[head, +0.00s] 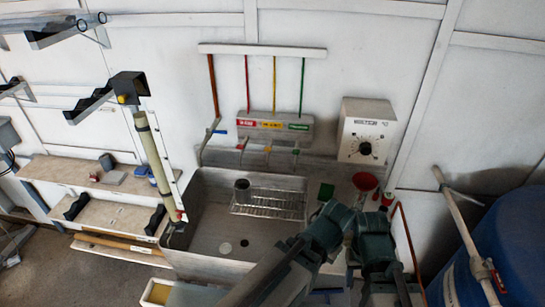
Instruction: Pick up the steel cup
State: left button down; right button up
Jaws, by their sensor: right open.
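The steel cup (242,190) is a small grey cylinder, upright, at the left end of a wire rack in the sink. My right gripper (374,202) is over the right side of the sink top, near a red funnel-like cup. It is open and looks empty. It is well to the right of the steel cup and apart from it. Nothing covers the steel cup. My arm links hide the front right part of the sink. My left gripper does not show.
The wire rack (270,204) sits in the steel sink (205,215). The red funnel-like cup (365,181) and a green item (326,192) stand to the right. A tall tube (155,155) leans at the left. A blue barrel (515,250) is at the far right.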

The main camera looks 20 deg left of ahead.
aim_at(243, 186)
jog(key=j+z, duration=0.1)
jog(key=z, duration=0.45)
jog(key=k+j+z, duration=0.3)
jog(key=k+z, duration=0.3)
jog(key=k+j, duration=0.25)
jog(key=k+j+z, duration=0.1)
jog(key=k+j, duration=0.15)
jog(key=k, duration=0.2)
jog(key=i+j, duration=0.2)
jog(key=j, duration=0.25)
